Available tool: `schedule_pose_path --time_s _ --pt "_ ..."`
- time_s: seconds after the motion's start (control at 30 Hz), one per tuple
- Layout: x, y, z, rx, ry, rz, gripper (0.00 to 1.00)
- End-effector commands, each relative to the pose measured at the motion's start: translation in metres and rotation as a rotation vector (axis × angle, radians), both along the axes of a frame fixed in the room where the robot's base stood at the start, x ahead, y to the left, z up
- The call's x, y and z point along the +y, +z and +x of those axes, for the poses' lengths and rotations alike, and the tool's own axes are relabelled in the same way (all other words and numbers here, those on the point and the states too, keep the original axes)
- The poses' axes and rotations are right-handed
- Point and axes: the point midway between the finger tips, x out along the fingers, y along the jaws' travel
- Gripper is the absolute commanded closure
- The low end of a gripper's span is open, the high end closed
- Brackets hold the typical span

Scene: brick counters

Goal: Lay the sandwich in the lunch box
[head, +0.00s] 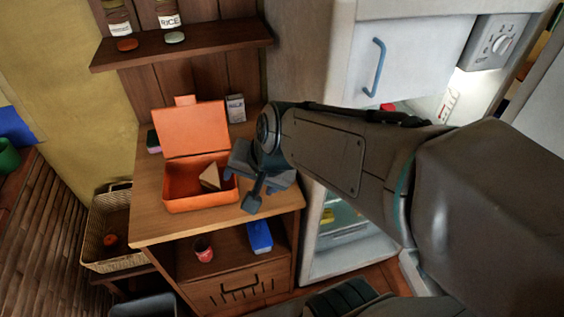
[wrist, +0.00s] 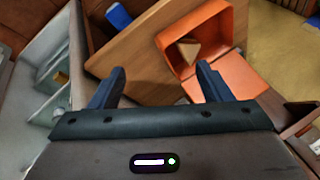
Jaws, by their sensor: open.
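The orange lunch box (head: 200,197) stands on the wooden counter with its lid (head: 193,130) raised at the back. A triangular sandwich (head: 210,176) is inside the box, toward its right side, tilted with a corner up. The wrist view also shows the sandwich (wrist: 188,50) within the orange walls of the lunch box (wrist: 222,40). My gripper (head: 242,182) is at the right edge of the box in the head view. In the wrist view my gripper (wrist: 160,82) has its fingers spread with nothing between them. The sandwich lies beyond the fingers, apart from them.
The wooden counter (head: 150,215) has a small carton (head: 235,108) behind the box. A shelf (head: 185,45) with jars hangs above. An open fridge (head: 345,235) stands to the right. A red can (head: 203,249) and blue item (head: 259,237) sit on the lower shelf.

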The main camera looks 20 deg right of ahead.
Motion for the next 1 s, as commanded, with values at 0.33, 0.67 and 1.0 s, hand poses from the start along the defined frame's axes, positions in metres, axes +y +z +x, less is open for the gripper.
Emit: schedule_pose_path --time_s 0.33,0.67,1.0 --pt "-0.069 0.0 -0.057 0.096 0.435 -0.381 0.29" --pt "-0.071 0.0 -0.059 0.101 0.452 -0.393 0.29" --pt "-0.071 0.0 -0.059 0.1 0.451 -0.392 0.64"
